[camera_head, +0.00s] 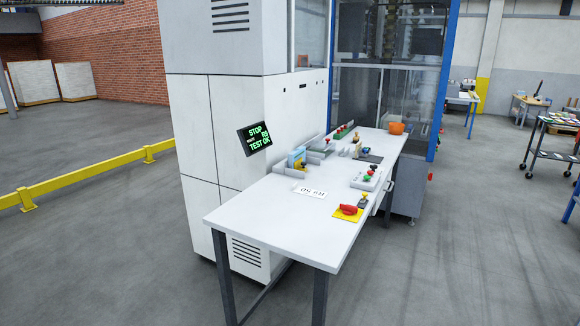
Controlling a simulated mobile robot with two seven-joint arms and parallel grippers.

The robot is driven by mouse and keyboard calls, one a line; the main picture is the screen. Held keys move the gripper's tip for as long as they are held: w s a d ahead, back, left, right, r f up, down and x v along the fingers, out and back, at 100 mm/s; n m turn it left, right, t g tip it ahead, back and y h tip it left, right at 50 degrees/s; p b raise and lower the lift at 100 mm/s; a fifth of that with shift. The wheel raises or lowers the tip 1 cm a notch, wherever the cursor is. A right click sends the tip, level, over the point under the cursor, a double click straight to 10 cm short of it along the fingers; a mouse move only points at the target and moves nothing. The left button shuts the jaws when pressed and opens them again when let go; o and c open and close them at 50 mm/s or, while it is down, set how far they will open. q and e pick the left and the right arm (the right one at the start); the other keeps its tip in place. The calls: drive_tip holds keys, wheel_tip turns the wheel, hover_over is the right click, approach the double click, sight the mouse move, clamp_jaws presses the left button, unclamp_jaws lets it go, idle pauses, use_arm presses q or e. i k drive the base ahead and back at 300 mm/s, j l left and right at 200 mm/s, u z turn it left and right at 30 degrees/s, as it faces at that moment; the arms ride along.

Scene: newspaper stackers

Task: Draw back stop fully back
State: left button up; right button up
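I cannot tell for sure which part is the back stop. Grey upright plates (321,145) stand along the machine side of the white table (262,212), with small blue and yellow pieces (297,158) beside them. A red handle or knob (348,209) sits on a yellow plate at the table's near right edge. A display (254,138) on the machine shows green text that includes "STOP" and "TEST OK". Neither of my grippers is in view.
A control box (366,181) with coloured buttons, a white printed card (310,192), a dark pad (369,157) and an orange bowl (397,128) are on the table. A white machine cabinet (200,130) stands behind. A yellow rail (85,172) runs at left; floor in front is clear.

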sight(300, 166)
drive_tip(key=i+l+u, duration=0.8)
drive_tip(key=i+l, duration=0.05)
drive_tip(key=i, duration=0.05)
